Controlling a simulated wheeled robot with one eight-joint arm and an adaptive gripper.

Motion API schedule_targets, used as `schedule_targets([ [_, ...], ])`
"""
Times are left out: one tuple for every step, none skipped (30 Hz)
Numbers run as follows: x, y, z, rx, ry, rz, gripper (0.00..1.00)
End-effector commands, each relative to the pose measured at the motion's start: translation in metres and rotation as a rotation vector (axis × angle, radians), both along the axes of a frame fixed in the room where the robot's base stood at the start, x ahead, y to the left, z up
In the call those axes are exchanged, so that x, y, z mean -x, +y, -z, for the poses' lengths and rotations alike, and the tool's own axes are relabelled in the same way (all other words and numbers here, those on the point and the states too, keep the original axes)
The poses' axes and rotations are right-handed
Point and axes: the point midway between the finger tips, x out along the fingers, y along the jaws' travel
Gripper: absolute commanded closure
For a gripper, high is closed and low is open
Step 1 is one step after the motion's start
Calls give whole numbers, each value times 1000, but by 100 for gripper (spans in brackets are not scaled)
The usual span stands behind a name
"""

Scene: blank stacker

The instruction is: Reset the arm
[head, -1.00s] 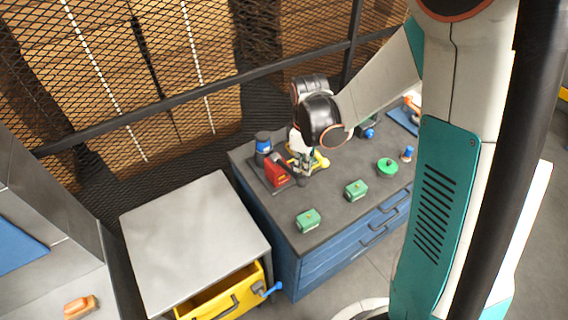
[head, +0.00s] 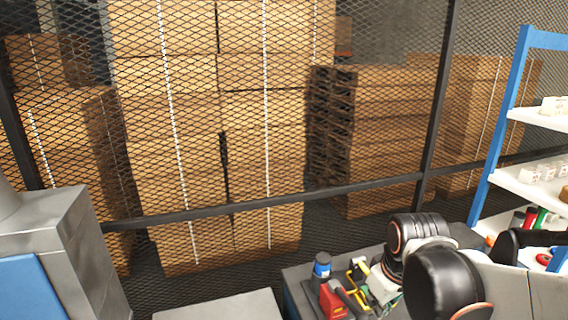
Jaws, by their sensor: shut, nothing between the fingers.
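My arm reaches in from the lower right, with black wrist joints above the blue workbench. My gripper (head: 384,292) shows partly below the wrist, pale with a green patch, over the dark bench top (head: 297,283). It is shut and empty. Its fingertips are hard to make out against the items behind. A red tool (head: 333,301) and a blue-capped can (head: 322,266) stand just left of it. A yellow item (head: 357,273) is close beside it; I cannot tell if they touch.
A black mesh fence (head: 270,200) runs behind the bench, with stacked cartons beyond it. A blue-posted shelf (head: 505,115) stands at right. A grey cabinet top (head: 220,306) lies at lower left of the bench, and a grey machine (head: 75,235) at far left.

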Motion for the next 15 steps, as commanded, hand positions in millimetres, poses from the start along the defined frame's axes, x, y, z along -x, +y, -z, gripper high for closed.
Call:
schedule_targets([
  [10, 0, 5, -9, -23, 30, 100],
  [14, 0, 4, -16, -39, 49, 100],
  [20, 0, 4, -24, -59, 75, 100],
  [24, 0, 4, -32, -76, 94, 100],
  [28, 0, 4, -40, -90, 115, 100],
  [34, 0, 4, -50, -111, 140, 100],
  [38, 0, 5, -58, -126, 158, 100],
  [43, 0, 6, -67, -141, 178, 100],
  [48, 0, 7, -79, -162, 203, 100],
  [53, 0, 9, -87, -177, 221, 100],
  [57, 0, 10, -97, -192, 240, 100],
  [63, 0, 12, -110, -211, 265, 100],
  [67, 0, 14, -120, -226, 282, 100],
  [71, 0, 15, -128, -239, 298, 100],
  [75, 0, 18, -141, -257, 319, 100],
])
